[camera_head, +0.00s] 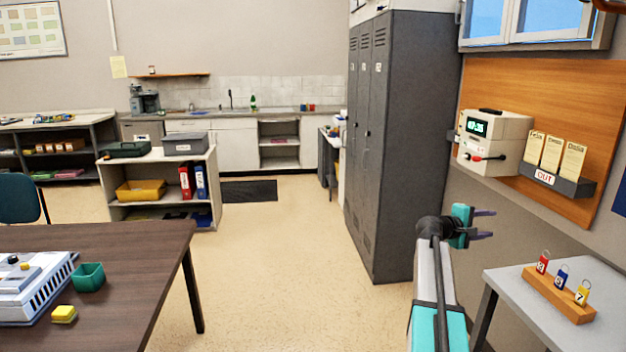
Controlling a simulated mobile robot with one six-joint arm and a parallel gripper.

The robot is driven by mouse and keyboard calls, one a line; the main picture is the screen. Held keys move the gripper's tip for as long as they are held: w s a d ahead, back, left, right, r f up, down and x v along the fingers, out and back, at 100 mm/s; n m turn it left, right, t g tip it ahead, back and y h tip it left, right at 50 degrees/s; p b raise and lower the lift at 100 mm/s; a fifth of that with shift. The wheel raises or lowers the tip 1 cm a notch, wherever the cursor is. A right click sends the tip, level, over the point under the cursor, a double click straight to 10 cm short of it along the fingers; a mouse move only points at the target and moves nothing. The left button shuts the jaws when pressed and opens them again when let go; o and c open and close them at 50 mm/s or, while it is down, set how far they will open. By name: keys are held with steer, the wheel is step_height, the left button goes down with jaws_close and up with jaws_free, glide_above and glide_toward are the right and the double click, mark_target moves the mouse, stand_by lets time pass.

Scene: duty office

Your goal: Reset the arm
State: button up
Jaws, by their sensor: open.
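My gripper (484,224) is at the end of my raised arm, right of centre in the head view. Its two dark fingers point to the right and stand apart, with nothing between them. It is in front of the lower right side of the grey lockers (405,140). It appears above and left of the small grey table (535,300), touching nothing that I can see. My arm rises from the bottom edge of the view.
A time clock (493,140) and a card rack (558,181) are on the right wall. A wooden block (560,296) with key tags stands on the small table. A dark desk (130,265) is at the left. The middle floor is clear.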

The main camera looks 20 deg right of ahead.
steer(key=w+a+f+n+t+y, duration=0.15)
steer(key=w+a+f, duration=0.25)
steer(key=a+f, duration=0.65)
steer(key=w+a+f+n+t+y, duration=0.15)
steer(key=w+a+f, duration=0.4)
steer(key=f, duration=0.75)
steer(key=s+a+f+n+g+y, duration=0.1)
steer(key=s+a+f+y, duration=0.15)
steer(key=a+f, duration=0.8)
steer(key=s+a+f+g+y, duration=0.1)
steer(key=s+a+f+y, duration=0.15)
steer(key=a+f, duration=0.8)
steer(key=s+a+f+g+y, duration=0.2)
steer(key=s+a+f+y, duration=0.1)
steer(key=s+a+f, duration=1.3)
steer(key=s+a+f+m+g+y, duration=0.2)
steer(key=s+a+m+g+y, duration=0.2)
steer(key=s+a, duration=1.1)
steer(key=s+m+y, duration=0.1)
steer(key=s+m, duration=0.1)
steer(key=s, duration=0.1)
steer(key=shift+s, duration=0.3)
